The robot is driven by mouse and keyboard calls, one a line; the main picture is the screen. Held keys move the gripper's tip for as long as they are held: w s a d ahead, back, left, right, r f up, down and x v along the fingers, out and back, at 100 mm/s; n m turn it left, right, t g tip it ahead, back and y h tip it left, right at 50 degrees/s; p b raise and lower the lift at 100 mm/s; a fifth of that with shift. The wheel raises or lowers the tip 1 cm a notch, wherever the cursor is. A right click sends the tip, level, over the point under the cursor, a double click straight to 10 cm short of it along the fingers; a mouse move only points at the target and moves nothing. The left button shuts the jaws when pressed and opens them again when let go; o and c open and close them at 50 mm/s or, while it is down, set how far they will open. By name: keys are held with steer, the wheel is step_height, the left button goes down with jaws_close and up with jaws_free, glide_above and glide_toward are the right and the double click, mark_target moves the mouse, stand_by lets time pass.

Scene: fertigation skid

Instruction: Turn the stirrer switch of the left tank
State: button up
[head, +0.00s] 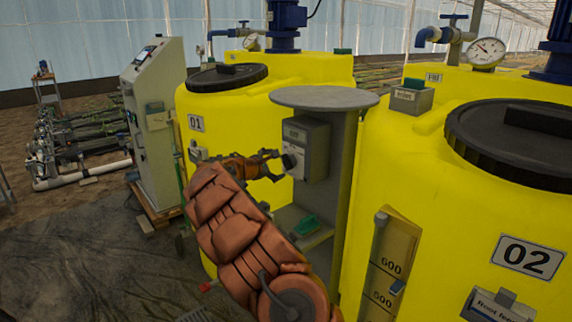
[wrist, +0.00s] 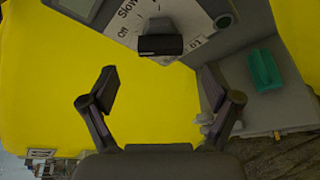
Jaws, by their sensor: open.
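The left tank (head: 232,118) is yellow, with a black lid and a label 01. A grey switch box (head: 306,140) stands at its right side, under a round grey top. The stirrer switch (head: 288,161) is a dark knob on the box's face. In the wrist view the black knob (wrist: 160,45) sits on a white dial plate (wrist: 128,22) reading "Off" and "Slow". My gripper (head: 278,166) is open and empty, its fingers pointing at the knob. In the wrist view my gripper (wrist: 160,80) has its fingers spread either side below the knob, apparently not touching it.
A grey control cabinet (head: 160,120) stands at left.

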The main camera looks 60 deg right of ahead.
mark_target(285, 163)
steer(key=shift+p+x, duration=0.75)
steer(key=shift+x, duration=3)
steer(key=shift+s, duration=0.1)
steer(key=c, duration=1.2)
